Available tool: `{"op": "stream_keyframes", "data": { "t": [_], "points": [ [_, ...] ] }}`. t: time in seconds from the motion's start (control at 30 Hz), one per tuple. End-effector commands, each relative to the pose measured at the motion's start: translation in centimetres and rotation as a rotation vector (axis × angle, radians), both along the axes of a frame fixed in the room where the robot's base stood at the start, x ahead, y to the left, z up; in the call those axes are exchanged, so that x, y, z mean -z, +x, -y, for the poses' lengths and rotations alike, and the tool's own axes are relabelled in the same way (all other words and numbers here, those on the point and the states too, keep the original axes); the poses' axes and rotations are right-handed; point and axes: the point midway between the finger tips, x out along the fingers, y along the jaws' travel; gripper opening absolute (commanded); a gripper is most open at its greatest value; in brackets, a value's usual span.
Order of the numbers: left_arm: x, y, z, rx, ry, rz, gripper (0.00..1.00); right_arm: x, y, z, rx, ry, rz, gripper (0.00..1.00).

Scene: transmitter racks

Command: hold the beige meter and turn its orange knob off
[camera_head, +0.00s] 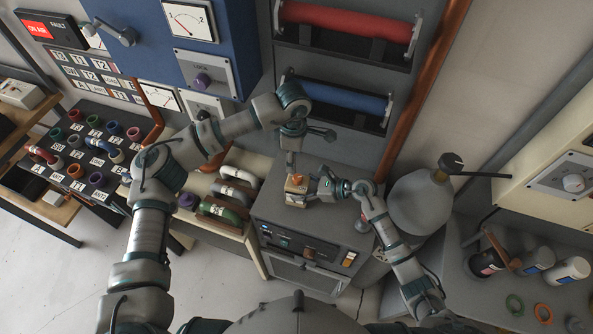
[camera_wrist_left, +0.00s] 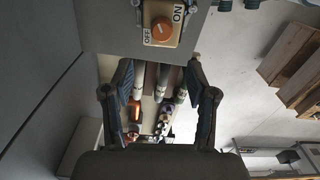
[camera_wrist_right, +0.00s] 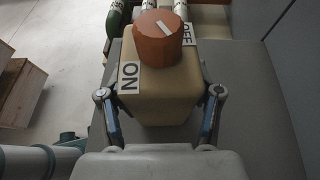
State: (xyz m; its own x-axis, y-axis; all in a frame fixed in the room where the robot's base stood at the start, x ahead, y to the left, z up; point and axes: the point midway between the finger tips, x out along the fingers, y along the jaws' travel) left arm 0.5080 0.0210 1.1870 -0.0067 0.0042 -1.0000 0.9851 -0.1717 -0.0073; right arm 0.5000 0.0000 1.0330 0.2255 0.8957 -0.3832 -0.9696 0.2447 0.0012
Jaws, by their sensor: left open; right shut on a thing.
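The beige meter (camera_head: 296,198) stands on top of a grey cabinet; it also shows in the right wrist view (camera_wrist_right: 155,95). Its orange knob (camera_wrist_right: 165,40) has a white mark and ON and OFF labels beside it. My right gripper (camera_head: 314,194) is shut on the meter's body, one finger on each side in the right wrist view (camera_wrist_right: 160,100). My left gripper (camera_head: 292,163) points down just above the knob. In the left wrist view (camera_wrist_left: 158,75) its fingers are apart and empty, with the knob (camera_wrist_left: 162,30) beyond them, apart from both. The head view barely resolves the left fingertips.
The grey cabinet (camera_head: 330,220) has a control panel on its front. Curved green and grey handles (camera_head: 225,205) stand left of it. A grey round vessel (camera_head: 419,203) is close on the right. A blue cabinet (camera_head: 215,50) and red and blue bars rise behind.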

Motion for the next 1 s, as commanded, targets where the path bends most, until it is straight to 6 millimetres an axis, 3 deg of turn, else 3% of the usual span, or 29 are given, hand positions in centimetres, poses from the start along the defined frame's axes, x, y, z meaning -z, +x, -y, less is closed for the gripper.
{"op": "stream_keyframes", "data": {
  "t": [0.2, 0.47, 0.57, 1.0],
  "points": [
    [-2.3, -0.1, 0.9, 0.441, 0.001, -0.003, 0.57, 0.1, 0.0, 0.1, 0.001, -0.002, -0.001, 0.11],
    [-2.9, -0.3, 1.3, 0.679, 0.001, -0.010, 0.57, 0.1, 0.0, 0.0, 0.001, -0.002, -0.001, 0.11],
    [-1.8, -0.4, 1.3, 0.690, 0.000, -0.011, 0.57, 0.1, 0.0, 0.0, 0.000, -0.002, -0.001, 0.11],
    [6.8, -0.5, 1.2, 0.686, -0.002, -0.014, 0.57, 0.1, 0.0, 0.0, 0.000, -0.002, -0.001, 0.11]
  ]
}}
